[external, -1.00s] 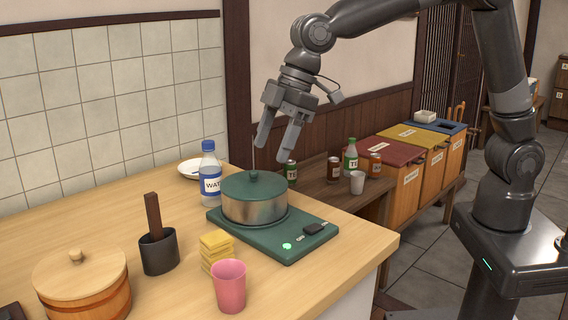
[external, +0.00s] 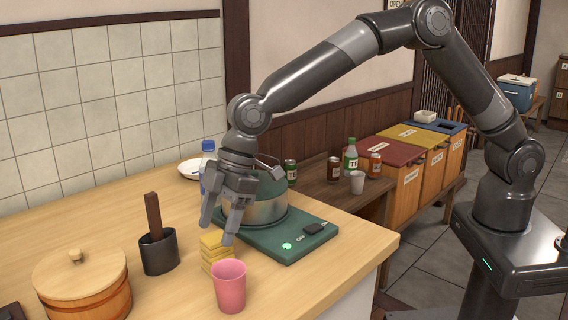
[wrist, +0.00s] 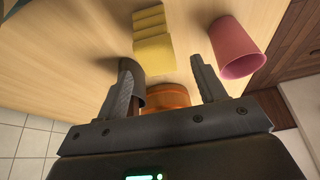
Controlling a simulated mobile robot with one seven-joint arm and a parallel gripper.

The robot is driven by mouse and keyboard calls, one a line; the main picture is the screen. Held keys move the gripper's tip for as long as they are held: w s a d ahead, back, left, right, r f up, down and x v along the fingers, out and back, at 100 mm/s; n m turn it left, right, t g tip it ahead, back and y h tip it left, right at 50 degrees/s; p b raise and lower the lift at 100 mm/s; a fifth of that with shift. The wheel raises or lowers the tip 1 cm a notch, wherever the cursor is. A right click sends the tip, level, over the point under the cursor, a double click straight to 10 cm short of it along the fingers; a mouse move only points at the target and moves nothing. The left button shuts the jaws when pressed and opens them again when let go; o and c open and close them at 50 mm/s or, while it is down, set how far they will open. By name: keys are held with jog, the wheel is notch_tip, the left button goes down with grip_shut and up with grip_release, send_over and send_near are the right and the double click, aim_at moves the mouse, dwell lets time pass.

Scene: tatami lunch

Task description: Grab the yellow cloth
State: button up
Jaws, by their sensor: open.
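The yellow cloth (external: 213,252) is a folded stack on the wooden counter, between the green hot plate and the pink cup. In the wrist view the yellow cloth (wrist: 153,40) lies beyond the gap between my fingers. My gripper (external: 220,232) is open and empty, with its fingers pointing down just above and around the top of the stack as seen from outside. In the wrist view my gripper (wrist: 166,72) shows its two fingers apart, with nothing between them. I cannot tell whether a finger touches the cloth.
A pink cup (external: 229,287) stands close in front of the cloth. A dark holder (external: 158,254) with a wooden handle is to its left. A green hot plate (external: 305,240) bears a lidded pot (external: 268,212). A water bottle (external: 208,150) stands behind my gripper. A wooden tub (external: 84,290) is at front left.

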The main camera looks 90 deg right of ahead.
aim_at(216, 236)
jog(key=x, duration=0.5)
jog(key=shift+s+d+f, duration=0.15)
jog(key=shift+d+f, duration=0.05)
jog(key=shift+f, duration=0.05)
jog(key=shift+c, duration=0.3)
jog(key=c, duration=1)
jog(key=shift+r, duration=0.1)
